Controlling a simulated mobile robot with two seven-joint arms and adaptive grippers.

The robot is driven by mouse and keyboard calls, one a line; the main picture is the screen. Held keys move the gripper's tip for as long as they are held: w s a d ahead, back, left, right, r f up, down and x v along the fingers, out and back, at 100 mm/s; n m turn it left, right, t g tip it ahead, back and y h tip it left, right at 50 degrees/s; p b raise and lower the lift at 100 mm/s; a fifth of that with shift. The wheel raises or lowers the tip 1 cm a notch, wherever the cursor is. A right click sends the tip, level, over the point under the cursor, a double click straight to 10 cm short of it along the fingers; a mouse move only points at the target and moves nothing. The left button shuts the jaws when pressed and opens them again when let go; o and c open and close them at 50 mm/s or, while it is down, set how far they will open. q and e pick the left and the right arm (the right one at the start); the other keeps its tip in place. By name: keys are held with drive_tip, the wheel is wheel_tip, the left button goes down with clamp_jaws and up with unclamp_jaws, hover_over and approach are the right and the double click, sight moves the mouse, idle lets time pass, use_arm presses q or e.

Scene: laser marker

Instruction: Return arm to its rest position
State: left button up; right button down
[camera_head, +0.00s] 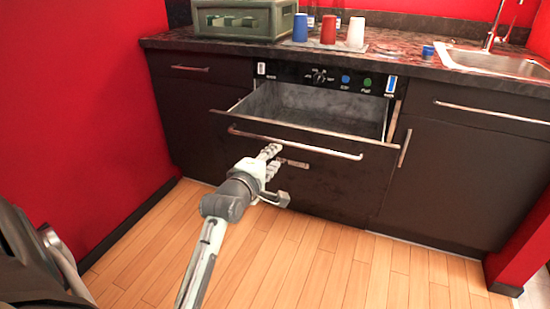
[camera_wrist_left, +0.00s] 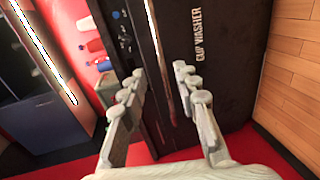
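My left gripper (camera_head: 272,162) is in front of the open cup washer drawer, just below its long metal handle (camera_head: 325,152). In the left wrist view the two fingers of the gripper (camera_wrist_left: 158,85) are spread apart with nothing held between them. The drawer front with the words CUP WASHER (camera_wrist_left: 197,35) lies beyond the fingers, and a metal bar (camera_wrist_left: 154,25) shows in the gap. I cannot tell how far the fingers are from the handle. My right gripper is not in view.
The pulled-out drawer (camera_head: 310,105) looks empty. On the counter (camera_head: 215,45) stand a green box (camera_head: 240,20) and blue (camera_head: 300,27), red (camera_head: 328,30) and white (camera_head: 356,32) cups. A sink (camera_head: 495,62) is at right. The wooden floor (camera_head: 330,265) in front is clear.

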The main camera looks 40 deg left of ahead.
use_arm(q)
drive_tip(key=s+d+f+m+g+h, duration=0.1)
drive_tip(key=s+d+f+m+g, duration=0.15)
drive_tip(key=f, duration=0.35)
drive_tip(key=s+d+f+m+g+h, duration=0.1)
drive_tip(key=s+d+f+m, duration=0.1)
drive_tip(key=f+m, duration=0.3)
drive_tip(key=s+d+f+m+g, duration=0.2)
drive_tip(key=f+m, duration=0.1)
drive_tip(key=f, duration=0.5)
drive_tip(key=s+d+f+m+g, duration=0.2)
drive_tip(key=s+f+m+g, duration=0.1)
drive_tip(key=s+f+m, duration=0.3)
drive_tip(key=s+d+f+m+g, duration=0.2)
drive_tip(key=s+f+m+g, duration=0.2)
drive_tip(key=s+f, duration=0.6)
drive_tip(key=s+m, duration=0.2)
drive_tip(key=s, duration=0.1)
drive_tip(key=shift+d+f+h, duration=0.15)
drive_tip(key=shift+d+h, duration=0.1)
drive_tip(key=shift+h, duration=0.05)
